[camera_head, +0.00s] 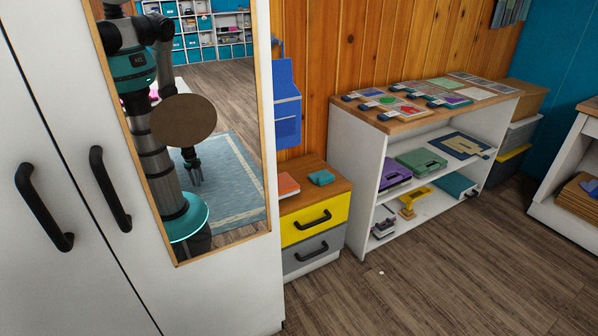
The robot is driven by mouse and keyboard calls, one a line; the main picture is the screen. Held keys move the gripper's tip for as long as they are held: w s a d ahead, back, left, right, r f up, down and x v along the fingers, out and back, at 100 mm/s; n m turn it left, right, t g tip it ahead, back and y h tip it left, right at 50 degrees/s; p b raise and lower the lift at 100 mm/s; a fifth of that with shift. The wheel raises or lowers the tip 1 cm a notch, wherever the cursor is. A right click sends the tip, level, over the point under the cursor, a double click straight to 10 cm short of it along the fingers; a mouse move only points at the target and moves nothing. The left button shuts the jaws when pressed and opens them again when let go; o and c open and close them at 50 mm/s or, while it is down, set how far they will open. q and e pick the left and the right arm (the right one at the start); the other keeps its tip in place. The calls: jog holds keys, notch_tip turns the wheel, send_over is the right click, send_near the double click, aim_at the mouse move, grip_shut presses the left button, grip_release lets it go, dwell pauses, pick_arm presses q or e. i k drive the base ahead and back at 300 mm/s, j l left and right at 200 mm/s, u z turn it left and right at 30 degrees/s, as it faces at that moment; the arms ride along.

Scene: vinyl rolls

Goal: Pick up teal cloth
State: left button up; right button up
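A small folded teal cloth (321,177) lies flat on the wooden top of a low drawer cabinet (328,209), at the middle of the head view. An orange-red book or pad (287,184) lies just left of it, apart from it. Neither of my grippers is directly in view. A mirror (216,133) on the white wardrobe shows a reflection of my body and an arm, too small to tell a gripper's state. Nothing touches the cloth except the cabinet top.
The white wardrobe (60,120) with black handles fills the left. A white shelf unit (350,165) stands right of the cabinet, with sample cards on top, and cases and a teal roll (455,185) inside.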

aim_at(324, 177)
jog(key=i+l+u, duration=0.3)
jog(key=i+l, duration=0.75)
jog(key=i, duration=0.05)
